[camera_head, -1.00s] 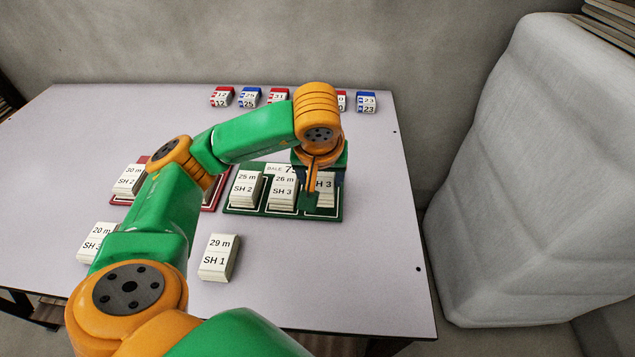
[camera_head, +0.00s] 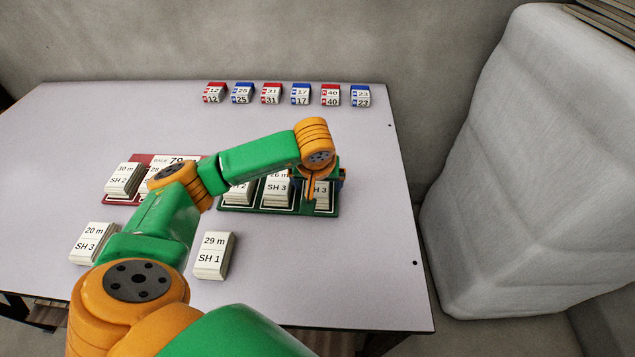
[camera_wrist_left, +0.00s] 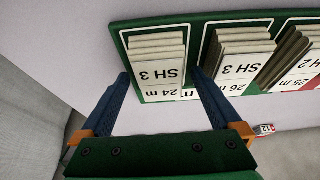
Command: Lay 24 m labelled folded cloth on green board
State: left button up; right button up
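The 24 m cloth (camera_wrist_left: 156,62), a pale folded stack labelled SH 3, lies in the end slot of the green board (camera_wrist_left: 118,36). In the head view the cloth (camera_head: 323,192) is in the right-hand slot of the green board (camera_head: 262,211), partly hidden by my left gripper (camera_head: 312,187). In the left wrist view my left gripper (camera_wrist_left: 160,74) is open, its two blue fingertips on either side of the cloth with small gaps. The 26 m cloth (camera_head: 277,190) lies in the middle slot and the 25 m cloth (camera_head: 238,194) in the left slot, partly covered by my arm. My right gripper is not in view.
A red board (camera_head: 150,158) with the 30 m cloth (camera_head: 122,180) is at left, partly behind my arm. Loose 20 m (camera_head: 90,243) and 29 m (camera_head: 213,255) cloths lie in front. Several numbered blocks (camera_head: 271,93) line the table's back. The right table side is clear.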

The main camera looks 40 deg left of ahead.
pick_arm(q)
jog(key=shift+r, duration=0.1)
jog(key=shift+d+r, duration=0.1)
jog(key=shift+r, duration=0.25)
jog(key=p+v, duration=0.2)
jog(key=v, duration=0.9)
jog(key=shift+r, duration=0.2)
jog(key=shift+s, duration=0.1)
